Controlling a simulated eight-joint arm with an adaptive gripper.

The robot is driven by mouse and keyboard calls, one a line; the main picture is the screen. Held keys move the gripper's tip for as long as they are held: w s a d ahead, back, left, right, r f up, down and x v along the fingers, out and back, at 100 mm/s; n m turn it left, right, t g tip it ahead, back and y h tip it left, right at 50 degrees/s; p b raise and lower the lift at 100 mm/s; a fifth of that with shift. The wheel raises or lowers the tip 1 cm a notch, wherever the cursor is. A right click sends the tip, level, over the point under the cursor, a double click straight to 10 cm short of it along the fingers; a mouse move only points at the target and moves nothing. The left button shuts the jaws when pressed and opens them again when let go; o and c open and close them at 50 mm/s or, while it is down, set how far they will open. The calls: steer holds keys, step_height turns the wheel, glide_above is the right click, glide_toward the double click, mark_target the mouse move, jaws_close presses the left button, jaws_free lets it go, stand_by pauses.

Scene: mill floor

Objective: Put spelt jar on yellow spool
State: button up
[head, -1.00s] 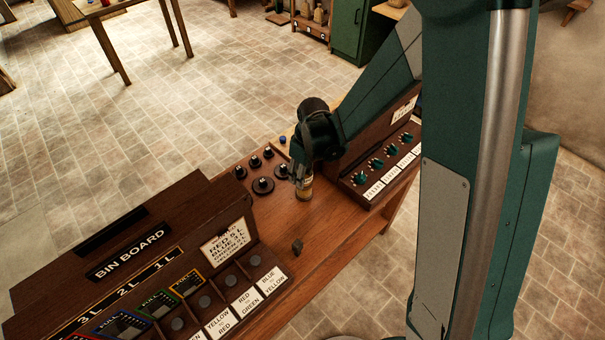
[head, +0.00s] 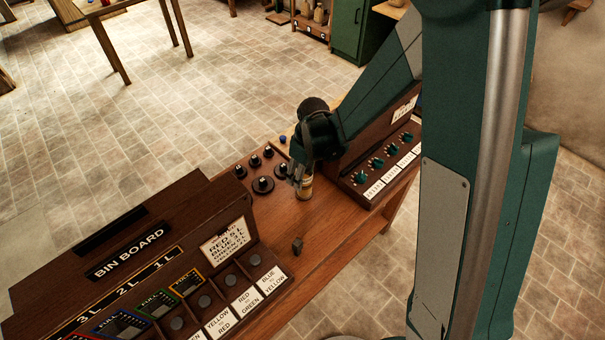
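A small jar (head: 305,188) with a pale label stands on the wooden bench top; its lettering is too small to read, so I cannot tell if it is the spelt jar. My gripper (head: 301,174) points down at it, with the fingers at the jar's upper part. One finger shows left of the jar; the other is hidden, so I cannot tell whether they grip it. I cannot make out a yellow spool in this view.
A bin board (head: 128,244) with labelled buttons fills the front left. Several black knobs (head: 263,185) lie left of the jar. A panel with green knobs (head: 376,164) stands to the right. A small dark object (head: 297,244) rests on the bench in front.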

steer(key=shift+r, duration=0.2)
steer(key=shift+s+d+r, duration=0.15)
steer(key=shift+d+r, duration=0.05)
steer(key=shift+r, duration=1.75)
steer(key=shift+s+d+r, duration=0.1)
steer(key=shift+d+r, duration=0.1)
steer(key=shift+r, duration=1.8)
steer(key=shift+s+d+r, duration=0.15)
steer(key=shift+d+r, duration=0.05)
steer(key=shift+r, duration=1.75)
steer(key=shift+s+d+r, duration=0.2)
steer(key=shift+d+r, duration=0.25)
steer(key=shift+r, duration=0.1)
steer(key=s+d+r+m+t, duration=0.3)
steer(key=s+d+r+m, duration=0.2)
steer(key=s+d+r, duration=0.3)
steer(key=s+d+r+m+t+h, duration=0.1)
steer(key=s+d+r+m+t, duration=0.2)
steer(key=s+d, duration=1)
steer(key=shift+s+d+r+m, duration=0.25)
steer(key=shift+d+r+m, duration=0.35)
steer(key=shift+r+m, duration=1.6)
